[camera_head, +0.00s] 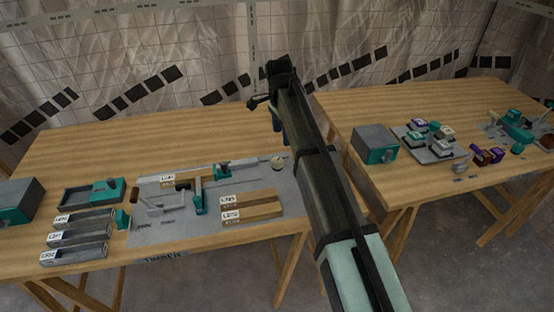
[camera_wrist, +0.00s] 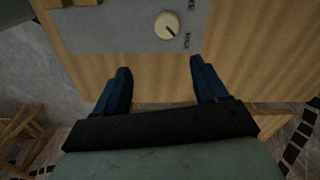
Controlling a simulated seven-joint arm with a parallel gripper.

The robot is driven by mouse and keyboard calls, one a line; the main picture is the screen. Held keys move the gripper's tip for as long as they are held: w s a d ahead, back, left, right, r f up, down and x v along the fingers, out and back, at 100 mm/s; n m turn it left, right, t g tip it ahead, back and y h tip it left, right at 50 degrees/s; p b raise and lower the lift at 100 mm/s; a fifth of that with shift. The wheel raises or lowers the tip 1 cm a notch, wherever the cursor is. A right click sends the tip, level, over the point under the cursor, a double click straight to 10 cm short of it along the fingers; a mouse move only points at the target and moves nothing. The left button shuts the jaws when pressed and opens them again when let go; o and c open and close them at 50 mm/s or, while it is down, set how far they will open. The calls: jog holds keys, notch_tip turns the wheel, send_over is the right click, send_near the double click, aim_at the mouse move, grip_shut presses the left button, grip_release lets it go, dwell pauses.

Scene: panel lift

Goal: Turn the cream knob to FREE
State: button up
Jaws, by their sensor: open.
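The cream knob (camera_wrist: 167,26) is round with a dark pointer line. It sits on a grey panel (camera_wrist: 110,28) beside printed labels, one reading HOLD and one partly cut off at the top edge. In the wrist view its dark line points down and right, toward the HOLD label. In the head view the knob (camera_head: 277,162) is a small cream disc at the right end of the grey mat. My gripper (camera_wrist: 160,75) is open, with two blue fingers spread apart and nothing between them. The knob lies ahead of the fingertips and apart from them. In the head view my arm hides part of the gripper.
The left table (camera_head: 80,150) carries a grey and teal box (camera_head: 20,200), labelled blocks (camera_head: 75,236) and a teal clamp (camera_head: 200,195). The right table (camera_head: 430,105) holds another box (camera_head: 375,144) and a tray of coloured pieces (camera_head: 430,143). A gap separates the tables.

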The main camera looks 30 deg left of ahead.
aim_at(277, 160)
jog(key=f, duration=0.4)
jog(key=a+f, duration=0.1)
jog(key=f, duration=0.7)
jog(key=shift+s+a+f, duration=0.15)
jog(key=shift+a+f, duration=0.2)
jog(key=shift+a, duration=0.05)
jog(key=shift+c, duration=0.5)
jog(key=c, duration=1)
jog(key=shift+o, duration=0.2)
